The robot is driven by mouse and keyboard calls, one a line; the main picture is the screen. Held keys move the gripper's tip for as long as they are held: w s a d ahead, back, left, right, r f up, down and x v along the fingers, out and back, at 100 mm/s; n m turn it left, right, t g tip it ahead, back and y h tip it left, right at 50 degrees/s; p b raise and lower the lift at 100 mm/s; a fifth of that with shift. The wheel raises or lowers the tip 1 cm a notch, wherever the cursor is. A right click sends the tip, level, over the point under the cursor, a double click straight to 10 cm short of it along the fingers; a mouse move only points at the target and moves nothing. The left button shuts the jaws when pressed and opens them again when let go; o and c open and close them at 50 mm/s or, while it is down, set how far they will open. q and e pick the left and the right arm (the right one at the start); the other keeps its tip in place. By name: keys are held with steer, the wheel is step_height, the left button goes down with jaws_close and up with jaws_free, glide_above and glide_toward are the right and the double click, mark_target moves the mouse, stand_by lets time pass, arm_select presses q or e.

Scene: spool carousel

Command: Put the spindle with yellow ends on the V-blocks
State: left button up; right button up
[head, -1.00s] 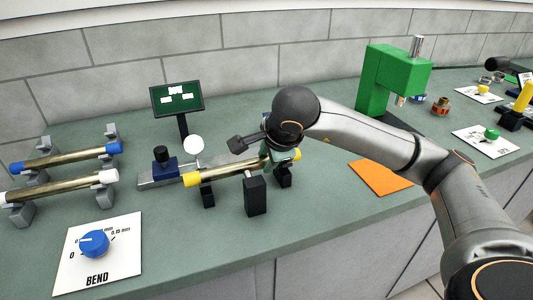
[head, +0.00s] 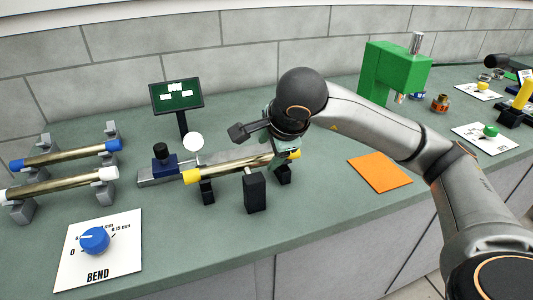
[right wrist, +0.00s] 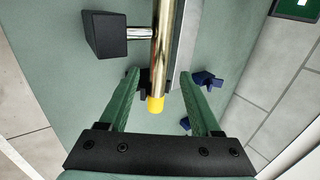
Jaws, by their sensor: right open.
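The spindle with yellow ends (head: 225,169) is a brassy rod lying across two black V-blocks, a left one (head: 207,192) and a right one (head: 284,175). It appears level. My right gripper (head: 281,150) is at its right end, with its jaws open. In the right wrist view, the green fingers (right wrist: 160,78) stand on either side of the rod, with gaps showing, and the yellow end (right wrist: 155,104) points toward the palm. The fingers partly hide the right end in the head view. My left gripper is not in view.
A black block (head: 254,193) with a silver rod stands in front of the spindle. A dial gauge (head: 193,142) on a blue base stands behind it. Blue-ended (head: 65,154) and white-ended (head: 60,184) spindles lie on grey supports at left. An orange mat (head: 380,171) lies right.

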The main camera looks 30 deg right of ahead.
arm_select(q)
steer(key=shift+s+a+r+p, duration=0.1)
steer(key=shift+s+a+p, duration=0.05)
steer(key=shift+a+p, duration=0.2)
arm_select(e)
steer(key=v, duration=0.9)
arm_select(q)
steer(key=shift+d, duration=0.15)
